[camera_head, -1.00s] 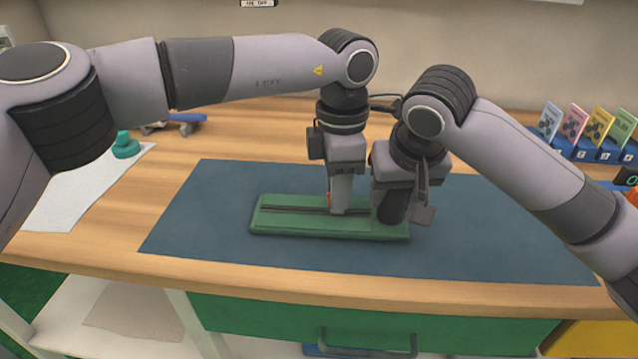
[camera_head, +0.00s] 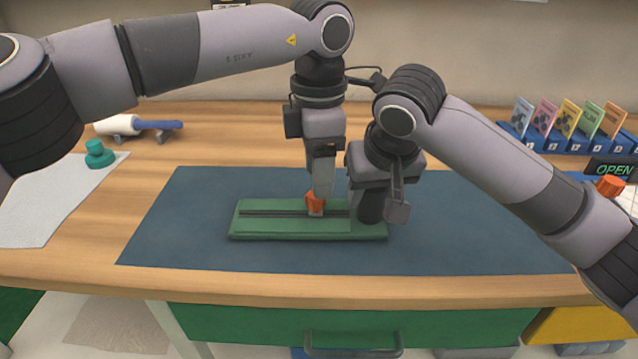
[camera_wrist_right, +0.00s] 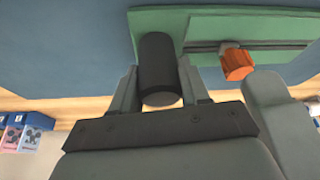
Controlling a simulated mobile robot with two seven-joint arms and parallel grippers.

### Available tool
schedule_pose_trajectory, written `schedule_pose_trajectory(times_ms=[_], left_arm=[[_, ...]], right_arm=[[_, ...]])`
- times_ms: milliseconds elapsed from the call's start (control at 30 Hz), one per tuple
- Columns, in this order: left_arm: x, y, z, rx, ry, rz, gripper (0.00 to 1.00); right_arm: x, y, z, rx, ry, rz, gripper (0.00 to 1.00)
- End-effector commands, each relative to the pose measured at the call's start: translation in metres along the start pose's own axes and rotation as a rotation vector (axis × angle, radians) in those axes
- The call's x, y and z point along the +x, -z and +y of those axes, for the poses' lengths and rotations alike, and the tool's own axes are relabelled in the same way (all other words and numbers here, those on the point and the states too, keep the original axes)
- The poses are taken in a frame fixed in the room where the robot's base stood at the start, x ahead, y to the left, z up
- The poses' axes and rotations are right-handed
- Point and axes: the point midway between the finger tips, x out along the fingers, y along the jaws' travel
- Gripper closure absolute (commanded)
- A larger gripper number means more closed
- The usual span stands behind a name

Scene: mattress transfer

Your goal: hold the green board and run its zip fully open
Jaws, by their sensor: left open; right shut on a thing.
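The green board (camera_head: 270,230) lies flat on the dark blue mat, with a dark zip line (camera_head: 275,213) along it. An orange zip pull (camera_head: 315,204) stands near the middle of the line; it also shows in the right wrist view (camera_wrist_right: 237,63). My left gripper (camera_head: 319,195) is open, pointing down just above and behind the pull, with no clear grip on it. My right gripper (camera_head: 370,212) is shut on a black cylindrical post (camera_wrist_right: 158,70) at the board's right end.
The blue mat (camera_head: 480,235) is clear right of the board. A white sheet with a teal knob (camera_head: 99,154) lies at left, a white roller with a blue handle (camera_head: 140,127) behind. Blue card holders (camera_head: 560,143) and an OPEN sign (camera_head: 612,169) stand at right.

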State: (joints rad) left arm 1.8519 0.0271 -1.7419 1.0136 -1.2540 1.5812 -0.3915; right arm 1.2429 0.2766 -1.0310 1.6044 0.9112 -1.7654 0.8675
Motion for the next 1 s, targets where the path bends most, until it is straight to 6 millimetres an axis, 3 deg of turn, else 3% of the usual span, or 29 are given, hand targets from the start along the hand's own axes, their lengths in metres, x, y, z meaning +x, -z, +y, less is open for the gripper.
schedule_pose_trajectory(times_ms=[200,400,900,933,1000], left_arm=[[-0.049,-0.001,0.000,0.000,-0.001,-0.003,0.47],[-0.076,-0.001,0.000,0.000,0.000,-0.002,0.47],[-0.084,-0.001,-0.001,0.001,0.001,-0.002,0.47],[-0.084,-0.001,-0.001,0.001,0.001,-0.002,0.47],[-0.084,-0.001,-0.001,0.001,0.001,-0.002,0.47]], right_arm=[[-0.001,0.001,0.000,0.001,0.001,0.003,1.00],[-0.001,0.001,0.000,0.001,0.001,0.003,1.00],[-0.001,0.001,0.000,0.001,0.001,0.003,1.00],[-0.001,0.001,0.000,0.001,0.001,0.003,0.45],[-0.001,0.001,0.000,0.001,0.001,0.003,0.25]])
